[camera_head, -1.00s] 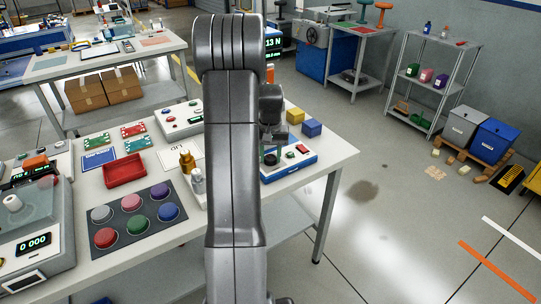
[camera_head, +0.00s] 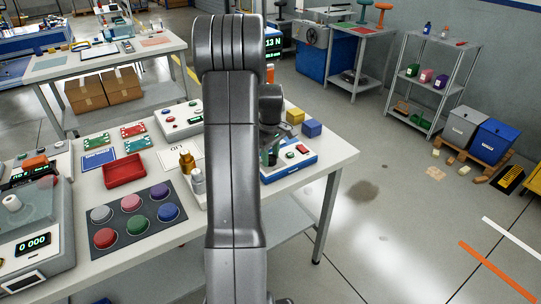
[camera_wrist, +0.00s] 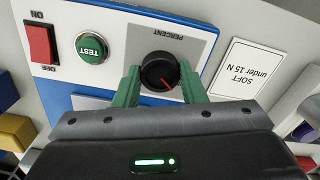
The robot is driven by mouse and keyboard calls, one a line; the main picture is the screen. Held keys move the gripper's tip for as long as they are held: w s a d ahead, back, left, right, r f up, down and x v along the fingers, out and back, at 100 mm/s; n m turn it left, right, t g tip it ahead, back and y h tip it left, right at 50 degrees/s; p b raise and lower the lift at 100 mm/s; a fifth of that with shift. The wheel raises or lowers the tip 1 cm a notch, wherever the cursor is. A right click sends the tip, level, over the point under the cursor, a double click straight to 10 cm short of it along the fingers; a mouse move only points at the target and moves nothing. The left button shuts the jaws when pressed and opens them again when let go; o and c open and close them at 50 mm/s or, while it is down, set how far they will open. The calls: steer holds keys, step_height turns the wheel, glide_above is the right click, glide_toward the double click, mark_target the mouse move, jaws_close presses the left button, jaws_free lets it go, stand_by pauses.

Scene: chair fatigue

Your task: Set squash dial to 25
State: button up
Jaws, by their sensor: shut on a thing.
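The dial is a black round knob (camera_wrist: 158,69) with a red pointer line, on a grey plate marked PERCENT, upside down in the wrist view. The pointer slants to the lower right in that view. No scale numbers are readable. My gripper (camera_wrist: 161,82) has its green fingers on either side of the knob, shut on it. In the head view my gripper (camera_head: 270,151) is over the blue-and-white control box (camera_head: 291,167) at the table's right end, and the knob is hard to make out there.
Beside the dial are a green TEST button (camera_wrist: 92,48) and a red ON/OFF switch (camera_wrist: 41,43). A card reading "SOFT under 15 N" (camera_wrist: 240,66) lies close by. Yellow (camera_head: 294,116) and blue (camera_head: 312,128) blocks stand behind the box.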

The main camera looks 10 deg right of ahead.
mark_target(271, 158)
steer(key=shift+w+r+n, duration=0.1)
steer(key=shift+n, duration=0.7)
steer(key=o, duration=1)
step_height(271, 158, up, 14)
steer(key=shift+f, duration=0.1)
steer(key=shift+f, duration=0.15)
step_height(271, 158, down, 14)
steer(key=shift+r, duration=0.15)
